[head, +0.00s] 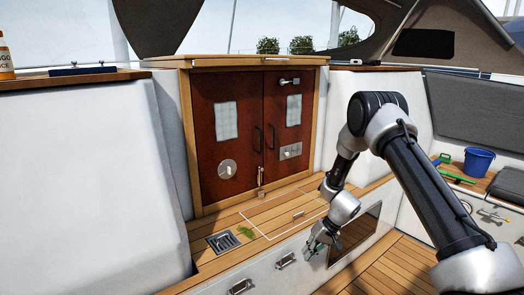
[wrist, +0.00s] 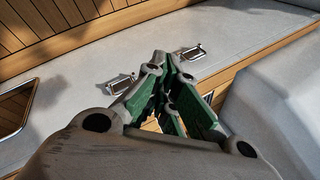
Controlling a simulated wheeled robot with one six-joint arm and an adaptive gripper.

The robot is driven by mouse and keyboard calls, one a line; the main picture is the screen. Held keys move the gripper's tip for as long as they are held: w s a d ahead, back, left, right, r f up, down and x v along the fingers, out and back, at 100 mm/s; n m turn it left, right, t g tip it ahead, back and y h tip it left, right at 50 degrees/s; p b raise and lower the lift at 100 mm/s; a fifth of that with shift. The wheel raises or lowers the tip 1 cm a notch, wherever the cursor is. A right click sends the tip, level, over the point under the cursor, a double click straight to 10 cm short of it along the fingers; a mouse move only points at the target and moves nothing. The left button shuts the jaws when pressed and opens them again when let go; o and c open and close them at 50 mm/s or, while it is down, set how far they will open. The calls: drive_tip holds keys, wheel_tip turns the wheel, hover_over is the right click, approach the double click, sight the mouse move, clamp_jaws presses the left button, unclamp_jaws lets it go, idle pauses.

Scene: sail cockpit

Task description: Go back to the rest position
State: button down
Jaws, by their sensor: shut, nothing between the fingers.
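My gripper (head: 318,243) hangs low in the head view, in front of the white step face below the wooden ledge. In the wrist view, my gripper (wrist: 168,88) shows its green-lined fingers closed together with nothing held. My arm reaches in from the right of the head view and bends down to it. Two metal latches, a left one (wrist: 121,84) and a right one (wrist: 192,52), sit on the white face beyond the fingers in the wrist view.
Brown double doors (head: 238,130) stand behind the teak ledge (head: 285,213). A drain grate (head: 222,241) and a green leaf-like item (head: 246,232) are on the ledge. A blue bucket (head: 478,161) stands on the right bench. The slatted floor (head: 375,268) is clear at lower right.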

drive_tip(key=s+d+r+t+h, duration=0.1)
drive_tip(key=s+d+r+h, duration=0.1)
drive_tip(key=s+d+r, duration=0.4)
drive_tip(key=s+d+r+t+h, duration=0.1)
drive_tip(key=s+d+r, duration=0.5)
drive_tip(key=s+r, duration=1)
drive_tip(key=s+d+r+m+t+h, duration=0.1)
drive_tip(key=s+d+r, duration=0.5)
drive_tip(key=s+r, duration=0.6)
drive_tip(key=shift+d+r+t+h, duration=0.45)
drive_tip(key=shift+r+h, duration=0.35)
drive_tip(key=shift+r, duration=4.05)
drive_tip(key=shift+a, duration=0.1)
